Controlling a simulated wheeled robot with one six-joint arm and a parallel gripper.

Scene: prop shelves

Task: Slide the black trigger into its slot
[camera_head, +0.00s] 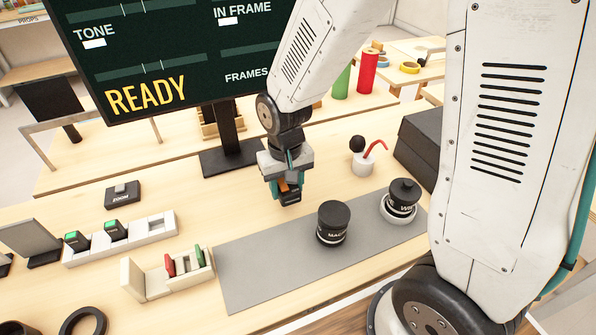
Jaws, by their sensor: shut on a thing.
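My gripper (287,188) is above the table, just beyond the grey mat's far edge. It is shut on a small dark piece (290,198), which looks like the black trigger; the fingers hide much of it. A bit of orange shows between the fingers. A cream rack (133,281) stands at the left front, left of the mat. It holds a red piece (169,267) and a green piece (200,256) upright, with open room between them. My gripper is up and to the right of this rack, well apart from it. Which slot is the trigger's own I cannot tell.
A white tray (88,258) with green-topped black blocks and a black ZOOM block (122,193) lie left. Black lens-like cylinders (333,222) (402,192) stand on the grey mat (262,285).

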